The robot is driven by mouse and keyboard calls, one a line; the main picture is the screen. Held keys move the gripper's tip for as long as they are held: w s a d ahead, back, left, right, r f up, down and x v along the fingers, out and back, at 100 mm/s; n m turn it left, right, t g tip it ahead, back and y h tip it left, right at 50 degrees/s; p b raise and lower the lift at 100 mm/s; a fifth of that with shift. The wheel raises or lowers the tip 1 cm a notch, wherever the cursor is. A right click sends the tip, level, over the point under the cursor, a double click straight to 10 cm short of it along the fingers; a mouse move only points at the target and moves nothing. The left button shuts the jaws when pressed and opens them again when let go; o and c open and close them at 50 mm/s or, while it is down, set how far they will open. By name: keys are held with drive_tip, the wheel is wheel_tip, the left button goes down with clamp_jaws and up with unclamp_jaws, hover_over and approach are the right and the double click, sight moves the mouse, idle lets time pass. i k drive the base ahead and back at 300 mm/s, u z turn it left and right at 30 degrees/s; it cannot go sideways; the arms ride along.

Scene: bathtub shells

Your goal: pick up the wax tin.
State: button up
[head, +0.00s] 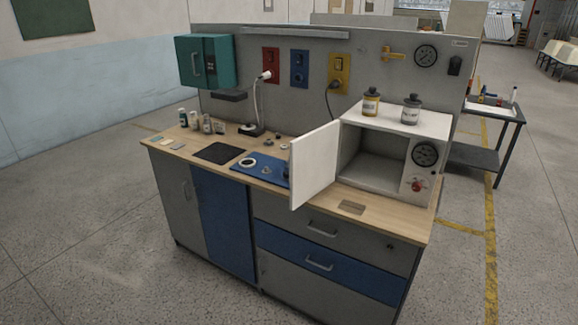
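I cannot make out for sure which thing is the wax tin. Small low round things (268,141) lie on the workbench top behind a blue mat (238,178), too small to identify. A white ring-shaped thing (248,162) lies on the mat. A small dark thing (285,173) is partly hidden behind the open white door (315,165). My gripper is not in view.
A white oven-like box (420,128) stands open and looks empty, with two bottles (371,102) on top. Its door juts over the workbench front (352,207). Several small bottles (206,124), a lamp (258,105) and a black mat (219,153) are left. Floor in front is clear.

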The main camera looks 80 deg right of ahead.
sight(370, 105)
drive_tip(key=i, duration=2.35)
drive_tip(key=z, duration=4.3)
drive_tip(key=i, duration=1)
drive_tip(key=u, duration=0.1)
